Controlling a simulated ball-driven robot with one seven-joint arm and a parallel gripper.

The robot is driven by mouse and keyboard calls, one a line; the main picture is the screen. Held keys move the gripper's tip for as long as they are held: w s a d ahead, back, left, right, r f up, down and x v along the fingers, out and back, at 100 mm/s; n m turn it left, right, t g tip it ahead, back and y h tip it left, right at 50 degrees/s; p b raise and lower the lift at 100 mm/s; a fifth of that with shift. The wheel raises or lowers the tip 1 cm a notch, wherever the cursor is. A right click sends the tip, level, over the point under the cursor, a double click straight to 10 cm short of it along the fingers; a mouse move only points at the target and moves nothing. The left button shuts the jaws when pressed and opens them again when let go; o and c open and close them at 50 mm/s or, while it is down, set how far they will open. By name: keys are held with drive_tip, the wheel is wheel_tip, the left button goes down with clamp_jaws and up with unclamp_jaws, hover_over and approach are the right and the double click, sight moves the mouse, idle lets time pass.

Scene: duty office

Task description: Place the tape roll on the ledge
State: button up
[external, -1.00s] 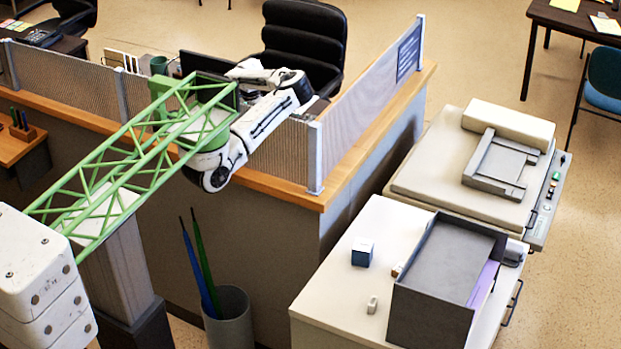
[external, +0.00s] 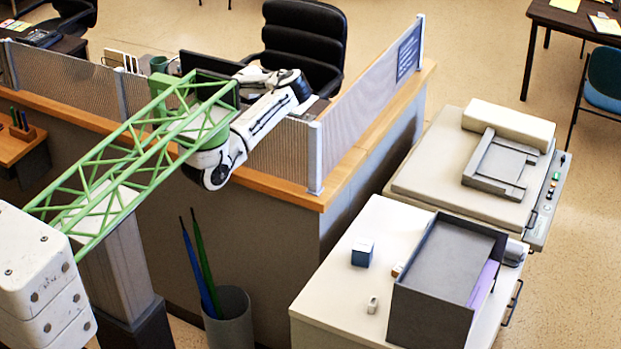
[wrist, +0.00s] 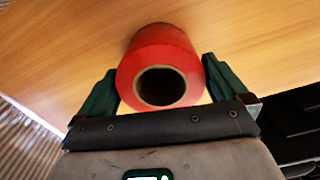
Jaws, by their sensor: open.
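The red tape roll (wrist: 165,45) is in the wrist view, its dark round hole facing the camera. It rests against a light wooden surface (wrist: 255,45). My gripper (wrist: 159,70) is open, with one dark green finger on each side of the roll. I cannot tell whether either finger touches it. In the external view the roll and my fingers are hidden behind the arm and screen. A wooden ledge (external: 268,187) runs along the top of the counter, outside the mesh screen.
The mesh screen (external: 365,95) stands up from the counter beside my arm. A black office chair (external: 303,40) is behind it. A dark monitor (external: 212,82) and a green mug (external: 158,65) are close to the arm. A cabinet with a grey tray (external: 450,260) stands at right.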

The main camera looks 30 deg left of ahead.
wheel_tip(320, 180, up, 12)
drive_tip(key=b, duration=0.2)
